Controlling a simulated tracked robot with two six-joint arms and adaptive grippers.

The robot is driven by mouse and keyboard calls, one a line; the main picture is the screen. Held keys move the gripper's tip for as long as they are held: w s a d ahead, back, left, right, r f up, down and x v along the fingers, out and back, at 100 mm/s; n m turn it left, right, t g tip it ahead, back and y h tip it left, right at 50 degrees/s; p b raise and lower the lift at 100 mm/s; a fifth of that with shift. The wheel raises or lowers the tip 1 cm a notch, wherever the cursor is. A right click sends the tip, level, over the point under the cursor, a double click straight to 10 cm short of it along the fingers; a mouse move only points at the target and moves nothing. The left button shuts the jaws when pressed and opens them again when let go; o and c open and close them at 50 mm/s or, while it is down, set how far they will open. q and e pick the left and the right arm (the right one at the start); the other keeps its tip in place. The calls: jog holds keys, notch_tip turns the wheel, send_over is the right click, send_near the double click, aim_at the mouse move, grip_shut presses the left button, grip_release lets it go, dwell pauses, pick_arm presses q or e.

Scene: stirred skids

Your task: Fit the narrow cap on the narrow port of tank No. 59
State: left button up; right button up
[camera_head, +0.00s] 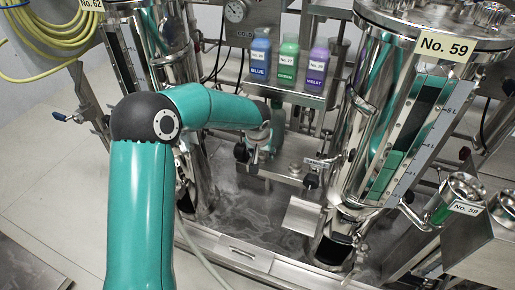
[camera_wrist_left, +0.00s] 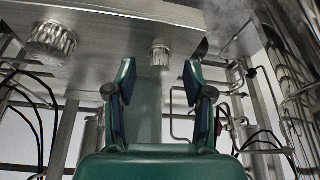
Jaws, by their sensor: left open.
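Tank No. 59 (camera_head: 352,135) is a shiny steel vessel at the right of the head view, with its label (camera_head: 447,47) near the top. I cannot tell which fitting is its narrow port. In the left wrist view a small ribbed metal cap (camera_wrist_left: 160,56), which looks like the narrow one, is at a metal surface. A wider ribbed cap (camera_wrist_left: 52,42) is left of it. My left gripper (camera_wrist_left: 159,80) is open and empty, with the small cap in line between its fingertips, seemingly beyond them. My right gripper is not in view.
Blue (camera_head: 260,58), green (camera_head: 288,62) and violet (camera_head: 317,66) bottles stand on a metal shelf (camera_head: 295,95) just behind my left wrist. A yellow hose (camera_head: 45,45) hangs at upper left. Pipes and cables crowd the skid.

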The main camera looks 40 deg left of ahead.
pick_arm(q)
jog(key=shift+x, duration=0.9)
grip_shut()
jog(key=shift+w+r, duration=0.1)
jog(key=shift+r, duration=0.15)
jog(key=shift+r, duration=0.4)
jog(key=shift+r, duration=0.1)
